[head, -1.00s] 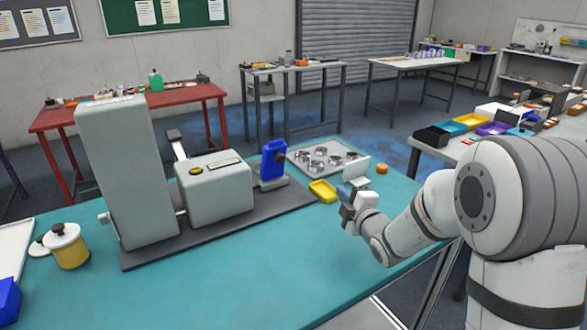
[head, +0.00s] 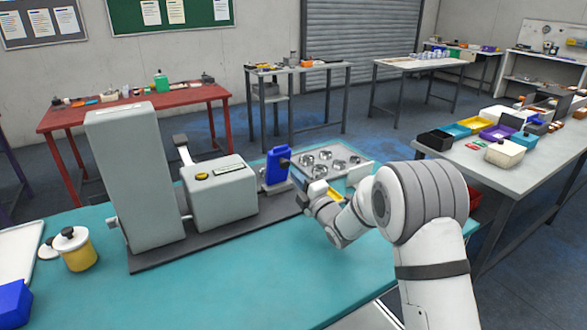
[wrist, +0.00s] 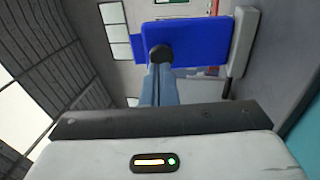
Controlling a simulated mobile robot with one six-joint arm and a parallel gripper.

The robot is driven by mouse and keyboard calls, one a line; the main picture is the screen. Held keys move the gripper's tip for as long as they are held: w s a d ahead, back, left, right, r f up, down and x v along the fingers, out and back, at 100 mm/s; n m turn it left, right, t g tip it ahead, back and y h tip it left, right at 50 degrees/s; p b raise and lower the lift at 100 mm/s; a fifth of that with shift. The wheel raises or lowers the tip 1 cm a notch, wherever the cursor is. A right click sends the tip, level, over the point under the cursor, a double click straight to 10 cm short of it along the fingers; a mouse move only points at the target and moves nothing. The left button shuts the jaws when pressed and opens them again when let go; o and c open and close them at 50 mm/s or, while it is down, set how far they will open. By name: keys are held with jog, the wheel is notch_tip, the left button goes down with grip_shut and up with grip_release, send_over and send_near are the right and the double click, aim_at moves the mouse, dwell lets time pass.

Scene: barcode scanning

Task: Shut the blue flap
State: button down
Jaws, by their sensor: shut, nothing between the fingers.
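The blue flap (head: 276,163) stands upright on its small grey base at the right end of the machine's dark plate. In the wrist view the flap (wrist: 205,45) fills the upper middle, with a grey strip along its right side. My gripper (head: 290,164) is shut and empty, reaching in from the right with its tips at the flap's right edge. In the wrist view the gripper's dark tips (wrist: 161,54) overlap the flap's lower left part. I cannot tell whether they touch it.
The grey machine (head: 220,188) and its tall column (head: 135,175) stand left of the flap. A grey tray (head: 362,160) with several metal rings lies behind my gripper. The front teal tabletop (head: 230,285) is clear.

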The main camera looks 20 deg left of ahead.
jog(key=shift+p+x, duration=0.3)
jog(key=shift+x, duration=1.2)
